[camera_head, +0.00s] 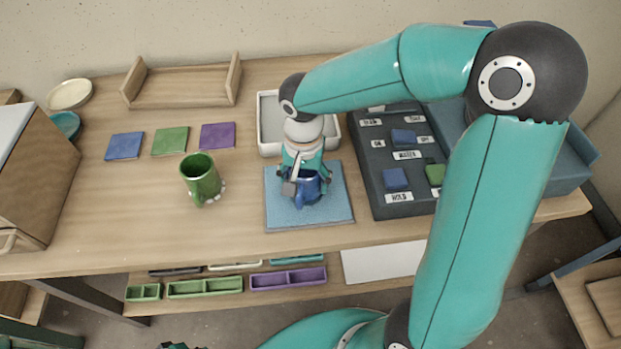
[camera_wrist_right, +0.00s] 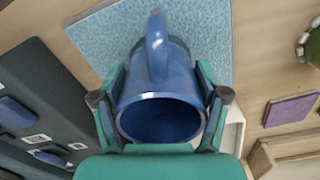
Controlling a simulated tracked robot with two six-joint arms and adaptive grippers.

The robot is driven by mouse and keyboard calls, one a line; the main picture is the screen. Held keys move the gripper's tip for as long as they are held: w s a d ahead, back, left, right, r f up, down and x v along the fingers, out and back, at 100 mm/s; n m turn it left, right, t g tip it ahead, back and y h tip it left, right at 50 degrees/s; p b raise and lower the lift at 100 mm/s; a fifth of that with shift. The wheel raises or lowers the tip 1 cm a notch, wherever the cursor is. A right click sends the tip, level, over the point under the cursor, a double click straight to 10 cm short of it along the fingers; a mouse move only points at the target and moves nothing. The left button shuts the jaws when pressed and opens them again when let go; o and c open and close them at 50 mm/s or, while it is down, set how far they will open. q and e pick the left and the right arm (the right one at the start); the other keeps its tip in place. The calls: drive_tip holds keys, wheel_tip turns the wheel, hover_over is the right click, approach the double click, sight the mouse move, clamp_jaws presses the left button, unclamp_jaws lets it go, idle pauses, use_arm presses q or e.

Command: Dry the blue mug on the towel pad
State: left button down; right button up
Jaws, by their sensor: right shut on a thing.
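The blue mug (camera_head: 311,188) is upright at the light blue towel pad (camera_head: 335,210), over its middle. My right gripper (camera_head: 303,178) comes down from above and is shut on the mug, partly covering it in the head view. In the right wrist view the mug (camera_wrist_right: 160,95) sits between the two fingers (camera_wrist_right: 160,108), its open rim towards the camera and its handle at the top. The pad (camera_wrist_right: 205,40) lies behind it. I cannot tell whether the base touches the pad. Only a sliver of what looks like my left gripper (camera_head: 178,346) shows at the bottom edge.
A green mug (camera_head: 202,182) stands left of the pad. Blue, green and purple tiles (camera_head: 170,141) lie behind it. A white tray (camera_head: 267,125) is behind the pad. A dark labelled board (camera_head: 400,160) with coloured blocks is close on the right. Bare table lies left of the pad.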

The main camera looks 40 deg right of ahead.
drive_tip(key=shift+w+a, duration=0.1)
drive_tip(key=shift+a, duration=0.1)
drive_tip(key=shift+w+a+r, duration=0.1)
drive_tip(key=shift+w+a, duration=0.45)
drive_tip(key=shift+a, duration=0.3)
drive_tip(key=shift+s+d+b, duration=0.15)
drive_tip(key=shift+s+d, duration=0.3)
drive_tip(key=shift+d, duration=0.25)
drive_tip(key=shift+s+d+b, duration=0.1)
drive_tip(key=shift+s+d, duration=0.3)
drive_tip(key=shift+d, duration=0.3)
drive_tip(key=shift+s+d+b, duration=0.15)
drive_tip(key=shift+s+d, duration=0.3)
drive_tip(key=shift+d, duration=0.25)
drive_tip(key=shift+a, duration=0.1)
drive_tip(key=shift+w+a, duration=0.45)
drive_tip(key=shift+a, duration=0.25)
drive_tip(key=shift+w+a, duration=0.4)
drive_tip(key=shift+a, duration=0.25)
drive_tip(key=shift+w+a, duration=0.45)
drive_tip(key=shift+a, duration=0.25)
drive_tip(key=shift+s+d, duration=0.35)
drive_tip(key=shift+d, duration=0.25)
drive_tip(key=shift+s+d, duration=0.3)
drive_tip(key=shift+d, duration=0.25)
